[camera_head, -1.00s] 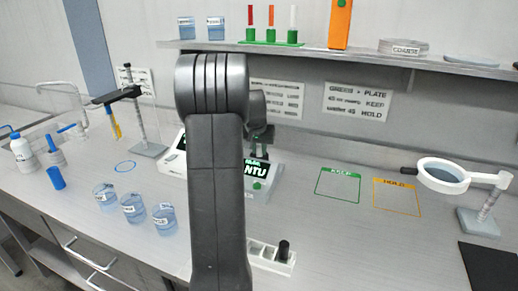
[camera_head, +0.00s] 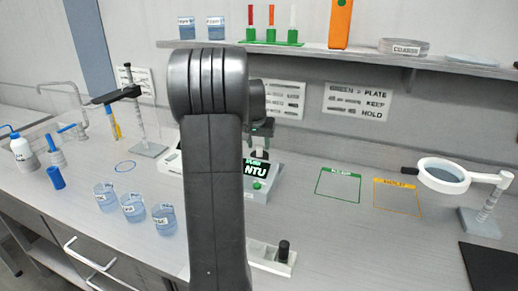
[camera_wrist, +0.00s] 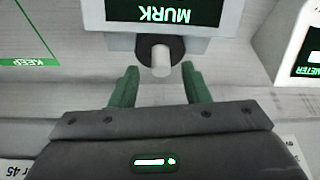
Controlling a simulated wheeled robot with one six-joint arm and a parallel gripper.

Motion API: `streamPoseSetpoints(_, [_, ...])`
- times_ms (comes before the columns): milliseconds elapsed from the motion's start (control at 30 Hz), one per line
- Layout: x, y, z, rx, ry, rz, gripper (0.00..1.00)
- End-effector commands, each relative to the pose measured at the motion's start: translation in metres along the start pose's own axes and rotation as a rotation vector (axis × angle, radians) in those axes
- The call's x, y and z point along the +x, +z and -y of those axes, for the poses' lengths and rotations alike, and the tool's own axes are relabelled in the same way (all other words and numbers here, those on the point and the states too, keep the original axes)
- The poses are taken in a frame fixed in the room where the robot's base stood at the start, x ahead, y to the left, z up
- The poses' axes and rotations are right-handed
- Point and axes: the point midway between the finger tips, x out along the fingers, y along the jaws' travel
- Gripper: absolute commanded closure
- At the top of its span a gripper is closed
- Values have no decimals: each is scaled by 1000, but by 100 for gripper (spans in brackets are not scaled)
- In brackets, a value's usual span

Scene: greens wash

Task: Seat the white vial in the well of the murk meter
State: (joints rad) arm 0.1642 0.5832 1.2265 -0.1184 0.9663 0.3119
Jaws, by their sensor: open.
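The white vial (camera_wrist: 161,60) shows in the wrist view at the dark round well (camera_wrist: 150,45) of the murk meter (camera_wrist: 175,18). It looks upright in the well, but its depth there cannot be told. My gripper (camera_wrist: 159,68) is open, with one green finger on each side of the vial and gaps between. In the head view the murk meter (camera_head: 258,186) stands behind my arm, its display reading NTU.
A white rack (camera_head: 268,258) with a black-capped item stands in front of the meter. Several blue beakers (camera_head: 133,208) stand to the left. Green (camera_head: 338,186) and yellow (camera_head: 398,197) marked squares lie empty to the right, near a magnifier (camera_head: 443,176). A shelf (camera_head: 350,55) runs above.

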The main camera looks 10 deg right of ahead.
Motion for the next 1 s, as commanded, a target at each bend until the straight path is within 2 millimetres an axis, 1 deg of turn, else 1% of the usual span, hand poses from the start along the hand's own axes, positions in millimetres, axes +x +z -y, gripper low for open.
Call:
streamPoseSetpoints(33, [-14, -1, 0, 0, -2, -7, 58])
streamPoseSetpoints(200, [-52, -2, 1, -1, -2, -10, 58])
streamPoseSetpoints(300, [-68, -2, 1, -1, -2, -11, 58])
streamPoseSetpoints(400, [-78, -2, 1, -2, -2, -9, 58])
streamPoseSetpoints(533, [-85, -2, 1, -1, -2, -10, 58])
streamPoseSetpoints(800, [-86, -2, 0, -1, -1, -11, 58])
streamPoseSetpoints(900, [-84, -2, 0, -1, -1, -10, 58])
streamPoseSetpoints(1000, [-76, -2, 0, -1, 0, -8, 58])
